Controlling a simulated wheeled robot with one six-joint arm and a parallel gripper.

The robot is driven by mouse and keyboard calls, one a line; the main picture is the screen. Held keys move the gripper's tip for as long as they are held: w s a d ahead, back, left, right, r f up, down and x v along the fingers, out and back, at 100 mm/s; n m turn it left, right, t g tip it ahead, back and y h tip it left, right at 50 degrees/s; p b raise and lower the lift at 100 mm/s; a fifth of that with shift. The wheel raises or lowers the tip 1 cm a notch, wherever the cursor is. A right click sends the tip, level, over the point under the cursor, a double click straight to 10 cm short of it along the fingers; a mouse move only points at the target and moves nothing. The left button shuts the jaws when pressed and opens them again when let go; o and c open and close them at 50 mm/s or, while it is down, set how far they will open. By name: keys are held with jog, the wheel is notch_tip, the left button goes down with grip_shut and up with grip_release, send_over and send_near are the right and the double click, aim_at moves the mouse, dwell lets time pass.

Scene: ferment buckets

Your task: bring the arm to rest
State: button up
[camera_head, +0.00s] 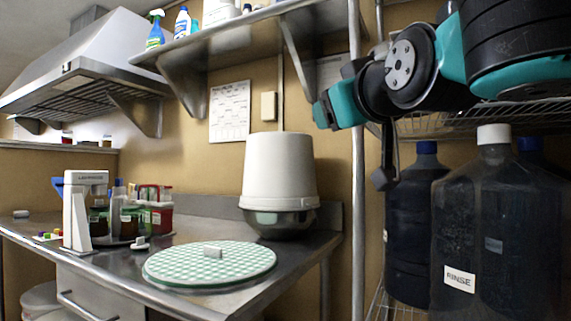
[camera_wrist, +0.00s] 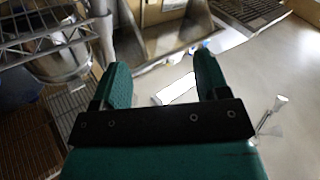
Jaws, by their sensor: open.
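My gripper (camera_wrist: 162,78) shows in the wrist view with its two teal fingers spread wide apart and nothing held between them. Beyond the fingers is a pale, floor-like surface, well away from them. In the head view my arm (camera_head: 410,68) is raised and folded at the upper right, in front of the wire rack. Its teal end points left, above the counter's height and clear of the things on the counter. The fingers are hard to make out in that view.
A steel counter (camera_head: 222,303) at left holds a white bucket upside down on a metal bowl (camera_head: 280,170), and a green checked round board (camera_head: 205,278). Dark jugs (camera_head: 495,235) stand on the wire rack (camera_head: 440,122) below my arm. A wall shelf (camera_head: 240,40) is overhead.

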jog(key=s+d+f+g, duration=0.1)
jog(key=s+f+g, duration=0.15)
jog(key=f, duration=0.65)
jog(key=s+d+f+n+g, duration=0.15)
jog(key=f+g, duration=0.25)
jog(key=f, duration=0.4)
jog(key=s+f+m+g, duration=0.15)
jog(key=f+g, duration=0.25)
jog(key=f, duration=0.5)
jog(key=s+d+f+g, duration=0.2)
jog(key=s+f+g, duration=0.3)
jog(key=s, duration=0.4)
jog(key=s+d+f+g, duration=0.2)
jog(key=s+f+g, duration=0.1)
jog(key=s+f, duration=0.4)
notch_tip(320, 180, up, 26)
jog(key=p, duration=2.6)
jog(key=shift+s+a+r+n, duration=0.15)
jog(key=shift+s+r+n, duration=0.05)
jog(key=shift+n, duration=0.1)
